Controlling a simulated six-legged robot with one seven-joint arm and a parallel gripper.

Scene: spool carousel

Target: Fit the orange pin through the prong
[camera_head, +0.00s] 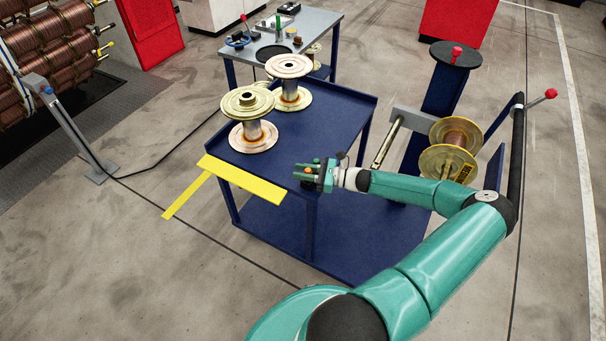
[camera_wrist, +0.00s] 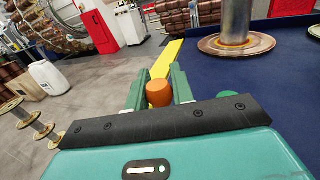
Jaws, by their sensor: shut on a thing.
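My gripper (camera_head: 303,173) is shut on the orange pin (camera_wrist: 159,93). In the wrist view the pin's rounded orange end shows between the two green fingers (camera_wrist: 158,88); the rest of it is hidden. In the head view the gripper is over the right front part of the blue cart, and the pin (camera_head: 309,170) is only a tiny orange spot. A bare grey metal prong (camera_head: 387,145) sticks out from the stand to the right of the cart, apart from my gripper. The prong is not seen in the wrist view.
Two spools (camera_head: 253,137) (camera_head: 290,95) stand upright on the blue cart (camera_head: 335,110). A yellow strip (camera_head: 240,180) runs along its front left. A yellow spool (camera_head: 449,156) is on the stand, beside a dark post with a red-knobbed lever (camera_head: 549,94). A grey table (camera_head: 315,27) stands behind.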

